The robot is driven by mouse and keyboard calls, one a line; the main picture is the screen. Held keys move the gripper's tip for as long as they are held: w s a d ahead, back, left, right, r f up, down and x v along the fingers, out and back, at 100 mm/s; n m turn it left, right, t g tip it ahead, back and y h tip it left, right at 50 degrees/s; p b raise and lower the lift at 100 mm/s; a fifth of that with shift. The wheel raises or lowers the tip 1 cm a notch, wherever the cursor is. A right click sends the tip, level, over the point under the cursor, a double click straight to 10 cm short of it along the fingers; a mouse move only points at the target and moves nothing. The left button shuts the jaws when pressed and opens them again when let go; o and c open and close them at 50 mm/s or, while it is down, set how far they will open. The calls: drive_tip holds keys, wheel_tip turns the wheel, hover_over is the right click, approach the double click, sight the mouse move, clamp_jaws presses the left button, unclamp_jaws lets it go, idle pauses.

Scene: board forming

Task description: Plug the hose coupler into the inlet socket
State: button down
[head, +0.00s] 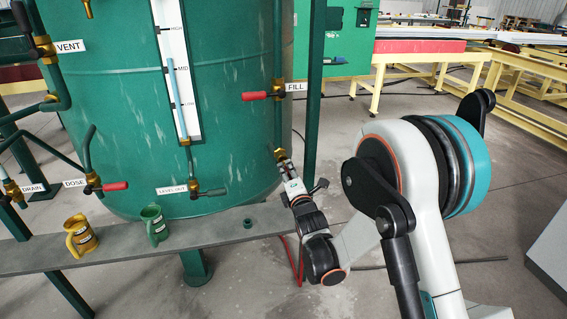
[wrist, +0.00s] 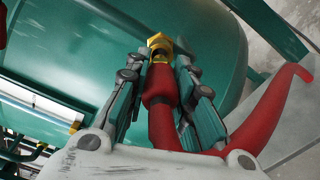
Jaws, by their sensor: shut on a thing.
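The hose coupler (wrist: 160,86) is red and sits between the two fingers of my gripper (wrist: 161,66) in the wrist view. My gripper is shut on it. The brass inlet socket (wrist: 159,42) is on the green tank, straight ahead of the coupler. The coupler's front end meets or overlaps the socket in this view; I cannot tell how deep it sits. In the head view the brass socket (head: 281,154) shows low on the tank's right side, with my gripper (head: 288,172) right at it. The coupler is mostly hidden there. The red hose (head: 294,262) hangs down behind the bench.
The green tank (head: 110,120) fills the left. A grey bench (head: 110,254) runs below it, with a yellow mug (head: 80,238), a green mug (head: 155,226) and a small green ring (head: 248,223). The red FILL valve handle (head: 256,96) and a green post (head: 314,100) stand close above.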

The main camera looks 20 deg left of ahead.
drive_tip(key=shift+x, duration=1.65)
drive_tip(key=c, duration=1.3)
unclamp_jaws()
